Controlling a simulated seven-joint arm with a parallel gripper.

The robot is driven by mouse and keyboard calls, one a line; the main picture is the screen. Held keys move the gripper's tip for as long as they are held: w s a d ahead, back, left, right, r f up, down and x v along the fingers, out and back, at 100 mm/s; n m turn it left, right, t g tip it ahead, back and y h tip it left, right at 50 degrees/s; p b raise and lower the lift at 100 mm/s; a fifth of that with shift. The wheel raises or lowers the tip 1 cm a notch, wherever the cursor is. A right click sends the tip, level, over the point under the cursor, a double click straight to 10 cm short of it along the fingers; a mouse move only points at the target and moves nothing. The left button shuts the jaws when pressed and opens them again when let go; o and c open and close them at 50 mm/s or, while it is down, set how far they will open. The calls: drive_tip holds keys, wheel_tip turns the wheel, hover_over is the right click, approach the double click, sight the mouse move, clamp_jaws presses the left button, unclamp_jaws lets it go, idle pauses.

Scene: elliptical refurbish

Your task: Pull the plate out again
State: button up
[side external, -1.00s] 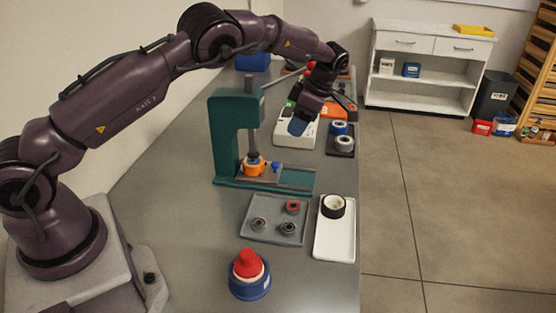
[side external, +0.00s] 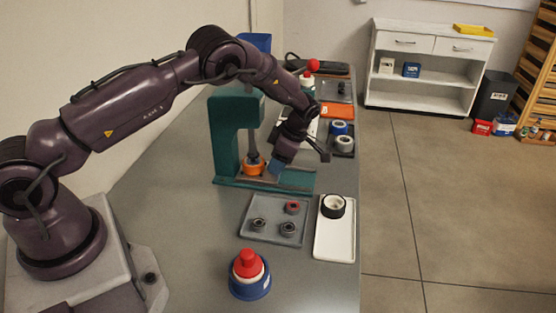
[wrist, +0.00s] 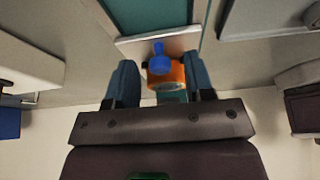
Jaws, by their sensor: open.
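The green press (side external: 224,135) stands on the bench, with its ram lowered to an orange ring-shaped part (side external: 252,168) in the side external view. The pale plate (wrist: 188,42) carries a blue knob (wrist: 159,60), with the orange part (wrist: 172,76) right behind it in the wrist view. My gripper (side external: 275,168) is at the right side of the press, by the plate; it hides the knob in the side view. In the wrist view my gripper (wrist: 160,82) is open, its blue fingers either side of the knob and orange part, with visible gaps.
A grey tray (side external: 270,235) with several small rings and a white tray (side external: 335,245) with a black-and-white ring lie in front of the press. A blue-and-red container (side external: 249,275) stands nearer. Another dark tray (side external: 343,150) with rings lies beyond the press.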

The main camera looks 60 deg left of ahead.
clamp_jaws()
drive_tip(key=shift+w+d, duration=2.55)
drive_tip(key=shift+w, duration=0.05)
unclamp_jaws()
drive_tip(key=v, duration=0.7)
drive_tip(key=shift+r, duration=0.2)
drive_tip(key=shift+d, duration=0.1)
